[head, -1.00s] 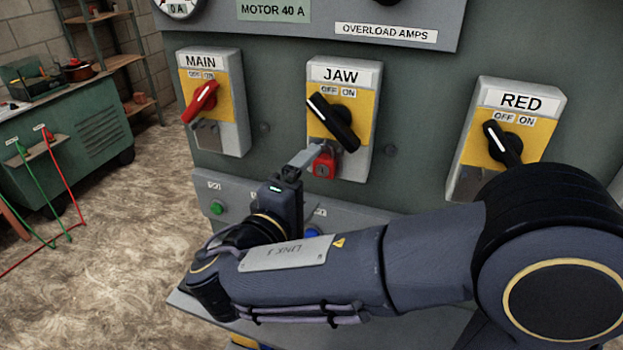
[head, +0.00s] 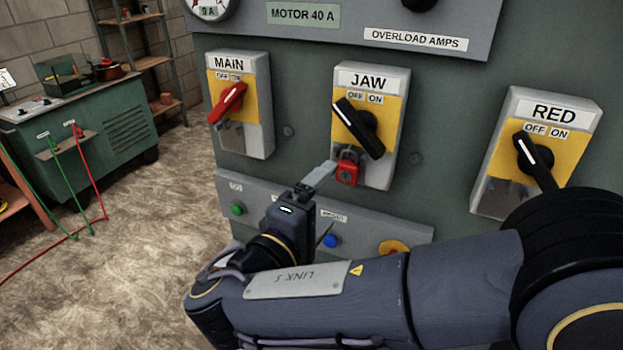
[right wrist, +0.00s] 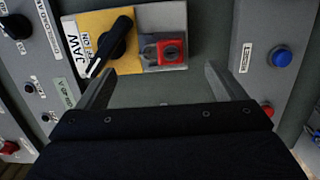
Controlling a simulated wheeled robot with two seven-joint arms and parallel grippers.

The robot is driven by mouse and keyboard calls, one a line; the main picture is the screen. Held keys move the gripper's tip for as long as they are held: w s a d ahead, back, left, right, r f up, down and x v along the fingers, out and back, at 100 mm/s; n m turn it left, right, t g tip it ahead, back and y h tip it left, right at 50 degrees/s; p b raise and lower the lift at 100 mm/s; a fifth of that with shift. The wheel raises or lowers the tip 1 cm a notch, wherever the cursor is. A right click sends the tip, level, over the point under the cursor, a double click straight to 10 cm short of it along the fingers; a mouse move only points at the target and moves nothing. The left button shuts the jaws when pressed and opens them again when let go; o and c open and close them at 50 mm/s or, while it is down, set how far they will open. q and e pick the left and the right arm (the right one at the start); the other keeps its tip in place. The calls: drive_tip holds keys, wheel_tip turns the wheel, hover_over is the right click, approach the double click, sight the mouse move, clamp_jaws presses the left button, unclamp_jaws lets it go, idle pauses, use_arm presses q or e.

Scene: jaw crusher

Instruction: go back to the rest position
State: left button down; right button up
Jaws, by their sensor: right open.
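My right gripper (head: 324,204) is open and empty in front of the panel, just below and left of the JAW switch (head: 365,125). A red padlock (head: 347,171) hangs at the lower part of that switch, under its black handle, whose white-marked end lies towards OFF. In the right wrist view, my two fingers (right wrist: 159,72) stand wide apart, with the padlock (right wrist: 171,51) beyond the gap and nothing between them. My right arm comes in from the lower right and hides part of the lower panel. My left gripper is not in view.
The MAIN switch (head: 239,105) with a red handle is to the left, the RED switch (head: 535,150) to the right. A lower button strip has a green button (head: 237,209) and a blue button (head: 331,241).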

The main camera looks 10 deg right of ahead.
drive_tip(key=s+d+f+m+g+y, duration=0.25)
drive_tip(key=s+d+f+g, duration=0.2)
drive_tip(key=d+f, duration=0.3)
drive_tip(key=s+d+f+m+g+y, duration=0.1)
drive_tip(key=s+d+f+g+y, duration=0.25)
drive_tip(key=d+f+g, duration=0.4)
drive_tip(key=s+a+f+m+t+y, duration=0.1)
drive_tip(key=s+a+m+t+y, duration=0.2)
drive_tip(key=s+m+y, duration=0.4)
drive_tip(key=s+t+y, duration=0.1)
drive_tip(key=y, duration=0.1)
drive_tip(key=shift+s+a+f+m+y, duration=0.2)
drive_tip(key=shift+s+a+m+y, duration=0.1)
drive_tip(key=shift+a+m+y, duration=0.1)
